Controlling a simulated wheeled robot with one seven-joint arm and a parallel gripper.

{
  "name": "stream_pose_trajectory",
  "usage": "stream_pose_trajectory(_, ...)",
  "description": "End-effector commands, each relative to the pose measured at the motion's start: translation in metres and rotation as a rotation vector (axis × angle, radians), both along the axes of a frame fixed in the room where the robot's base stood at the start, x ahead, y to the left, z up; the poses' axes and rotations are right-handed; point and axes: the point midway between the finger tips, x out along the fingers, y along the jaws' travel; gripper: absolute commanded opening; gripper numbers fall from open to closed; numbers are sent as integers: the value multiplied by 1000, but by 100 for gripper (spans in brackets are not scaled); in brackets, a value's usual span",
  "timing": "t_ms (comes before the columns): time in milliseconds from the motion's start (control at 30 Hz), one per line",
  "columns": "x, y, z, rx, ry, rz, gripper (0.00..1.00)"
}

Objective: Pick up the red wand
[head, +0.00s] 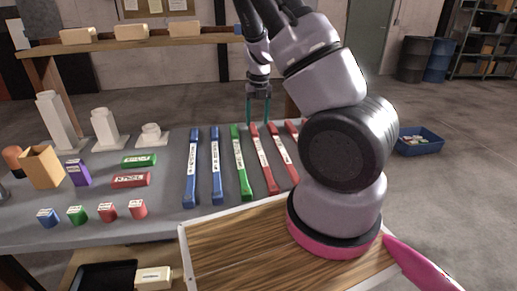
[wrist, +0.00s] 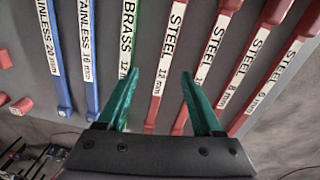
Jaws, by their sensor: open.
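Several red wands with white STEEL labels lie side by side on the grey table. The leftmost one, marked 12 mm (wrist: 160,85), also shows in the head view (head: 264,160). To its right lie a second red wand (wrist: 207,58), one marked 8 mm (wrist: 252,58) and one marked 6 mm (wrist: 290,62). My gripper (head: 259,120) is open and empty near the wands' far ends. In the wrist view, the 12 mm red wand runs between its green fingers (wrist: 159,75). The left finger overlaps the green wand's line; the right overlaps the second red wand. My arm hides part of the red row in the head view.
Left of the red wands lie a green BRASS wand (head: 238,160) and two blue STAINLESS wands (head: 215,165) (head: 191,168). Small blocks, a tan box (head: 42,167) and white stands (head: 105,128) occupy the table's left. A wooden shelf (head: 190,41) stands behind.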

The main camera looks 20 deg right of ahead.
Motion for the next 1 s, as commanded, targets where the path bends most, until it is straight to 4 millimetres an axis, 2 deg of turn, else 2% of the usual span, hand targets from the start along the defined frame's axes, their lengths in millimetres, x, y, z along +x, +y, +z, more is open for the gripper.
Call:
stream_pose_trajectory(233, 4, -9, -21, -45, 17, -118, 68)
stream_pose_trajectory(500, 5, -10, -61, -44, 17, -118, 68)
stream_pose_trajectory(733, 7, -11, -79, -44, 16, -118, 68)
stream_pose_trajectory(1000, 12, -13, -117, -43, 17, -117, 68)
